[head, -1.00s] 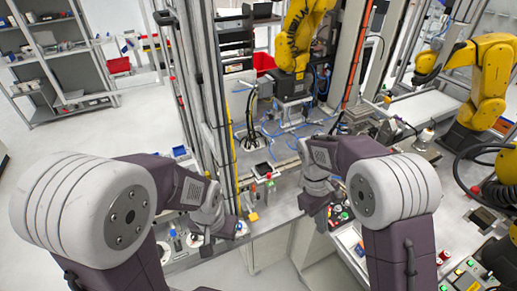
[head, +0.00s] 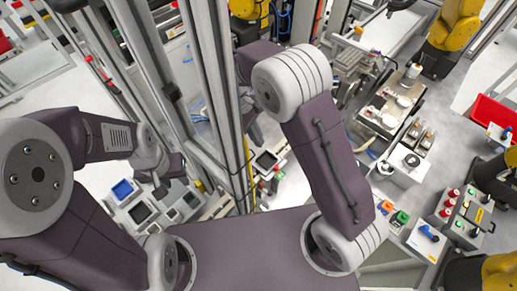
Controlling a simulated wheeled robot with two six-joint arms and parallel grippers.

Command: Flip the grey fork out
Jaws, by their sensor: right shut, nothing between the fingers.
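I cannot pick out a grey fork with certainty in the head view. My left gripper (head: 162,188) hangs over the panel with square trays at lower left; its fingers are small and dark, and I cannot tell whether they are apart. My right gripper (head: 252,132) is partly hidden by my own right arm, close to the upright metal frame. It is shut and empty, above and left of a small panel with a dark square (head: 266,161).
A metal frame post (head: 215,90) stands between my arms. Trays, one blue (head: 122,189), lie at lower left. At right are button boxes (head: 466,216), a blue-handled switch (head: 428,234), a red bin (head: 490,112) and a yellow robot arm (head: 455,25).

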